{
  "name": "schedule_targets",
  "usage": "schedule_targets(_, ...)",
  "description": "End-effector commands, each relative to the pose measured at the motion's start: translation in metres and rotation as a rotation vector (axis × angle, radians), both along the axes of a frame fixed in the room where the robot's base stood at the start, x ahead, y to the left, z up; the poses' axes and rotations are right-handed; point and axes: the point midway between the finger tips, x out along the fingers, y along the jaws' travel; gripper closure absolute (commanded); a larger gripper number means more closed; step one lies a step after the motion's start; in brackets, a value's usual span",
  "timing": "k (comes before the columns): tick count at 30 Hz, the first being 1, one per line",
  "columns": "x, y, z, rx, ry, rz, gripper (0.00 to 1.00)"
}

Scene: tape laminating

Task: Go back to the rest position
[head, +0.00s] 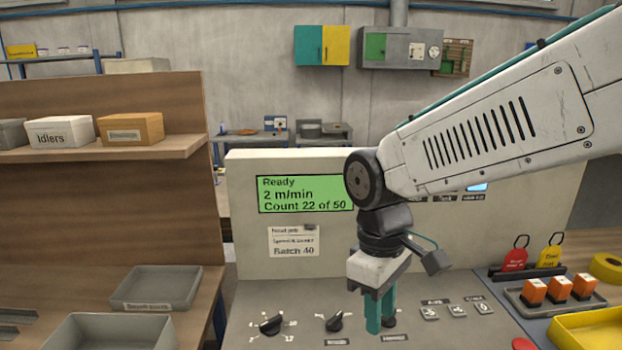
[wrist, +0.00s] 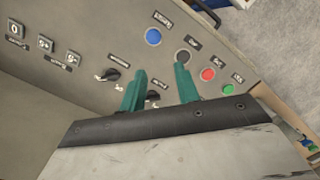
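My gripper (head: 381,318) hangs over the sloped control panel (head: 265,292), with its green fingers pointing down. In the wrist view my gripper (wrist: 160,84) has its two fingers apart with nothing held between them. Another black knob (wrist: 108,75) lies to the left. Blue (wrist: 153,36), black (wrist: 182,57), red (wrist: 207,74) and green (wrist: 228,90) buttons lie beyond the fingers. I cannot tell whether the fingertips touch the panel.
The green screen (head: 305,194) reads "Ready, 2 m/min, Count 22 of 50". On the left are a wooden shelf (head: 60,153) with boxes and grey trays (head: 155,286). On the right are a tray of orange blocks (head: 556,297), tags (head: 516,256) and a yellow tray (head: 590,326).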

Motion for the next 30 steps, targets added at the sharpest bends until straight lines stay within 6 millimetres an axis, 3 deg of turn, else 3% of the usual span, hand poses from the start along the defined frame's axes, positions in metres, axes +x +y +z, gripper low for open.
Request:
schedule_targets(1,-0.014,-0.025,0.008,-0.002,-0.018,-0.122,0.68)
schedule_targets(6,-0.062,-0.088,0.021,-0.007,-0.064,-0.483,0.68)
schedule_targets(12,-0.110,-0.136,0.025,0.019,-0.142,-0.748,0.68)
schedule_targets(19,-0.126,-0.159,0.037,0.054,-0.236,-0.856,0.68)
schedule_targets(30,-0.126,-0.161,0.038,0.054,-0.240,-0.870,0.68)
